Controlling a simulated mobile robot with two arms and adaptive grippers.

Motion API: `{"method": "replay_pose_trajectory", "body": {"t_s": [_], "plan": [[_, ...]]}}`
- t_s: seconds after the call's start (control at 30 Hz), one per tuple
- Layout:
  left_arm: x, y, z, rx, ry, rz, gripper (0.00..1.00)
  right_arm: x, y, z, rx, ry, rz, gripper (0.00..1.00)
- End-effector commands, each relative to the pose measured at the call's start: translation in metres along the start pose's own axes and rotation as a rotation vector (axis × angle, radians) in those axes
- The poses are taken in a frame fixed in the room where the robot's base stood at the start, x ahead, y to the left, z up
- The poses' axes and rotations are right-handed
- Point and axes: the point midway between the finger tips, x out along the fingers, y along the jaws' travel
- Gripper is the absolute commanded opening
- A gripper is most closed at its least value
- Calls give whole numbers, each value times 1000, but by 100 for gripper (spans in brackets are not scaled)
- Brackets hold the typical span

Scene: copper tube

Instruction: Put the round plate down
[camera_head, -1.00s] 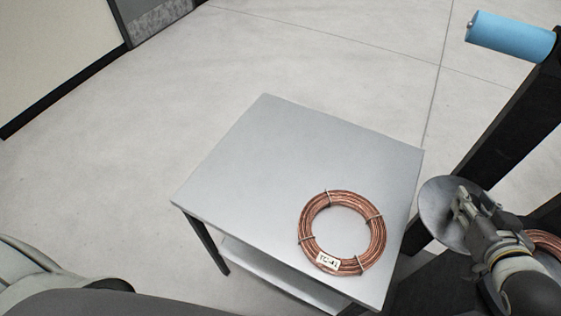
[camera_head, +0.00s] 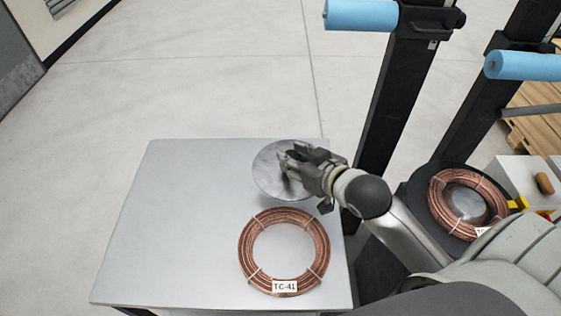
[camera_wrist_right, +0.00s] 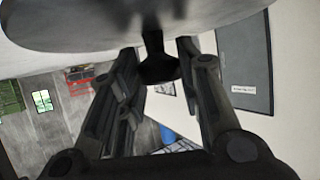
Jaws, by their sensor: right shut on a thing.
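The round plate (camera_head: 268,172) is a grey metal disc. In the head view it is over the far right part of the grey table (camera_head: 170,210), just beyond a copper coil. My right gripper (camera_head: 292,160) is shut on the plate's dark central knob, which shows between the fingers in the wrist view (camera_wrist_right: 156,62). The plate's underside is hidden, and I cannot tell whether it touches the table. In the wrist view the plate (camera_wrist_right: 60,25) fills the top, roughly level. My left gripper is out of view.
A copper coil (camera_head: 247,250) labelled TC-41 lies on the table's near right part. The table's left half is bare. Black posts with blue rollers (camera_head: 362,15) stand to the right. A second copper coil (camera_head: 441,205) sits on a black holder at the right.

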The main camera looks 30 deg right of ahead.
Motion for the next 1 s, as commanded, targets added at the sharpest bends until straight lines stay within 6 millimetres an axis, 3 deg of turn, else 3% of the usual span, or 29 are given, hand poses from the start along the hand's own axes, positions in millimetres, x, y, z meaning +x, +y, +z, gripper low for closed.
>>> {"method": "replay_pose_trajectory", "body": {"t_s": [0.23, 0.5, 0.8, 1.0], "plan": [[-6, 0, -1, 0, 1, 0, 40, 51, 27, -3, -1, 4, 2, 0], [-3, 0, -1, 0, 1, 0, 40, 96, 43, 23, 0, 3, 1, 0], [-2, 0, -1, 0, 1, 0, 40, 116, 50, 34, 0, 4, 0, 0], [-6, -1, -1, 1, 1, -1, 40, 126, 50, 58, 0, 3, 0, 0]]}}
